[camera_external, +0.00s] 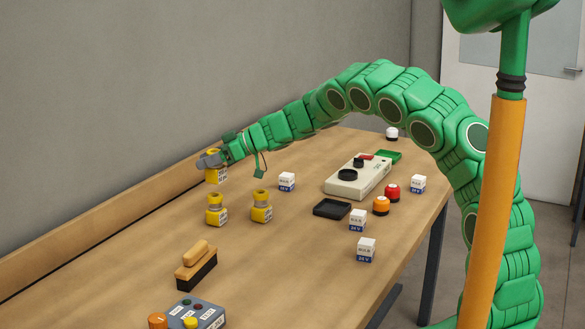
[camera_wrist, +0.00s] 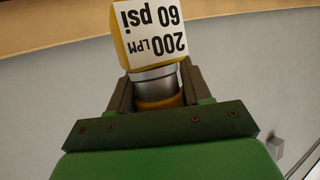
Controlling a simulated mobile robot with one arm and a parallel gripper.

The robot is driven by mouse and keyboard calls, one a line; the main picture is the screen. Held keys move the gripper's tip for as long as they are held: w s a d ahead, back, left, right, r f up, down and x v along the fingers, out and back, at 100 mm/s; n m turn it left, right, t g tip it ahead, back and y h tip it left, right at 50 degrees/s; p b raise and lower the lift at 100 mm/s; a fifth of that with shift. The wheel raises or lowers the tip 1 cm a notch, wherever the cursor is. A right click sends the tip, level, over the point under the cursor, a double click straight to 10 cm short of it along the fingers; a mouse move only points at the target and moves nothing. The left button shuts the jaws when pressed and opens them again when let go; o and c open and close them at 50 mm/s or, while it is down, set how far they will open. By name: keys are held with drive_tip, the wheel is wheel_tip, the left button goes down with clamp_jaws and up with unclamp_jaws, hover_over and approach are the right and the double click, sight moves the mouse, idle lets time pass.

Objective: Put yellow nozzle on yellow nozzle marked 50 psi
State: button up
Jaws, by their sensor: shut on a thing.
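My gripper (camera_external: 210,160) is at the back left of the table, by the wooden backboard. It is shut on a yellow nozzle (camera_external: 216,175). In the wrist view my gripper (camera_wrist: 157,90) grips this nozzle (camera_wrist: 155,72) by its silver and yellow neck. Its white label reads 200 LPM, 60 psi, upside down in the picture. I cannot tell whether the nozzle touches the table. Two more yellow nozzles stand upright in front of it, a left one (camera_external: 215,211) and a right one (camera_external: 261,207). Their labels are too small to read, so the 50 psi one cannot be picked out.
A brush (camera_external: 196,264) and a grey control box (camera_external: 192,312) lie at the front.

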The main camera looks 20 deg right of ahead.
sight(207, 172)
drive_tip(key=shift+w+a+f, duration=0.25)
drive_tip(key=shift+w+f, duration=0.1)
drive_tip(key=shift+f, duration=1.7)
drive_tip(key=o, duration=1.3)
drive_tip(key=shift+f, duration=0.1)
drive_tip(key=shift+o, duration=0.2)
drive_tip(key=shift+d+r, duration=0.4)
drive_tip(key=shift+d, duration=0.15)
drive_tip(key=v, duration=1)
drive_tip(key=shift+s+d, duration=0.2)
drive_tip(key=shift+d, duration=0.15)
